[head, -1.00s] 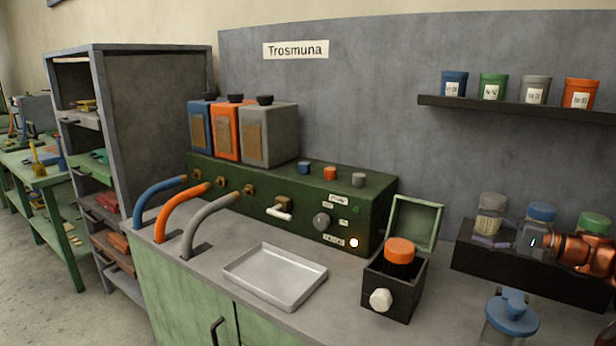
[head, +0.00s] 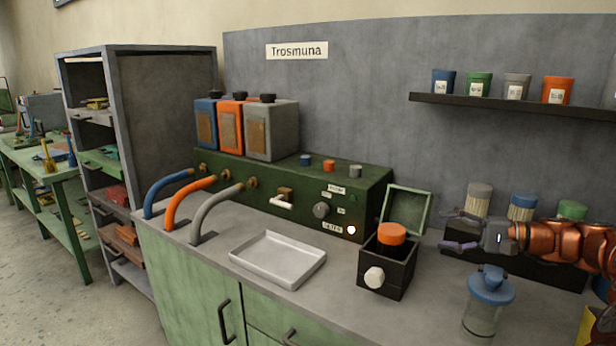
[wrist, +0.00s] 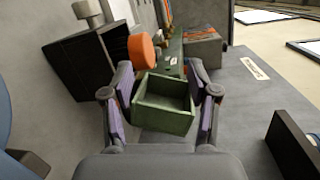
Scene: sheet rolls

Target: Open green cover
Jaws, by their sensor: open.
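The green cover (head: 406,210) is a shallow, hollow lid standing raised and tilted back at the rear of a small black box (head: 398,273). The box has a white knob on its front and holds an orange-capped item (head: 391,234). In the wrist view the cover (wrist: 163,120) shows its hollow inside, with the black box (wrist: 84,65) at upper left. My gripper (head: 453,231) is open, to the right of the cover in the head view. In the wrist view my gripper's (wrist: 161,85) fingers lie on either side of the cover. I cannot tell if they touch it.
A dark rack (head: 540,268) with several lidded jars stands below my arm. A blue-lidded jar (head: 488,298) stands at the counter front. A white tray (head: 277,260) lies left of the box. A green machine (head: 355,190) stands behind. A shelf (head: 500,103) with cups hangs above.

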